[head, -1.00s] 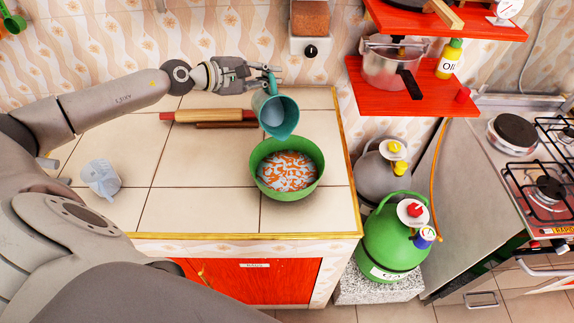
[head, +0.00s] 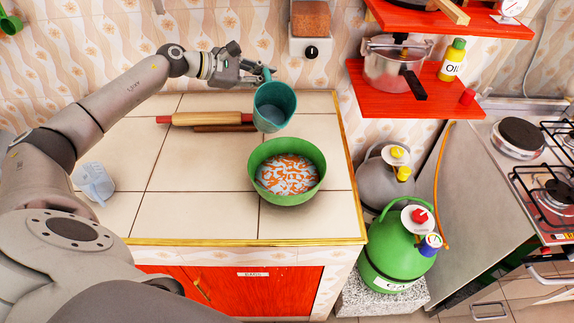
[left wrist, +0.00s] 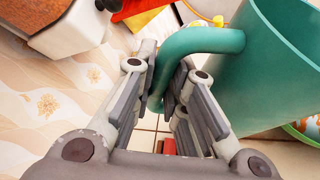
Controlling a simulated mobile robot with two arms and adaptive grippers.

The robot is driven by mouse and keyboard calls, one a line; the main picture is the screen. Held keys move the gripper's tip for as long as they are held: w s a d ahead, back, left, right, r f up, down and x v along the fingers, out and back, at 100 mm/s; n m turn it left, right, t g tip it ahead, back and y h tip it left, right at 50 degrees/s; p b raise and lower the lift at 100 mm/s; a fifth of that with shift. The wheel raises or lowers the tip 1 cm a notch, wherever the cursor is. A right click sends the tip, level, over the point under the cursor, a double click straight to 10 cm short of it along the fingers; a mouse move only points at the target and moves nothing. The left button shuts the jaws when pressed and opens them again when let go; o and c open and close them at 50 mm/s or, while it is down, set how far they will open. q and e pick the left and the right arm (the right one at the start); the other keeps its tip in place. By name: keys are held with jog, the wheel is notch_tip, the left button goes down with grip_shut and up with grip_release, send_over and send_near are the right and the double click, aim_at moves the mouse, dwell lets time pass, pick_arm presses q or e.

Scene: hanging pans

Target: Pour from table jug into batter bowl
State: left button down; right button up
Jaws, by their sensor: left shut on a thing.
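The teal jug (head: 273,107) is held above the counter, behind the bowl. Some bluish liquid shows inside it, and no stream shows from its lip. My left gripper (head: 262,75) is shut on the jug's handle; in the left wrist view the fingers (left wrist: 165,100) close around the teal handle (left wrist: 205,42), with the jug (left wrist: 270,75) at the right. The green batter bowl (head: 287,196) stands upright on the tiled counter with pale liquid and orange pieces in it. The jug is apart from the bowl. My right gripper is not in view.
A rolling pin (head: 208,119) lies at the back of the counter (head: 190,205). A clear measuring cup (head: 95,183) is at its left. A red shelf with a pot (head: 395,68) is right of the jug. Green and grey gas bottles (head: 395,250) stand beside the counter.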

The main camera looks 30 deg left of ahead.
aim_at(270, 102)
pick_arm(q)
jog(key=f, duration=0.1)
jog(key=w+a+f+b, duration=0.1)
jog(key=f+n+b, duration=0.1)
jog(key=shift+w+a+g+h, duration=0.25)
jog(key=shift+g+h, duration=0.05)
notch_tip(270, 102, down, 8)
jog(key=w+a+n+g+h+b, duration=0.1)
jog(key=w+a+n+h+b, duration=0.1)
jog(key=b, duration=0.7)
jog(key=shift+w+a+r+n+g+b, duration=0.15)
jog(key=shift+w+a+n+g+b, duration=0.2)
jog(key=shift+n, duration=0.55)
jog(key=shift+s+d, duration=0.1)
jog(key=shift+s, duration=0.05)
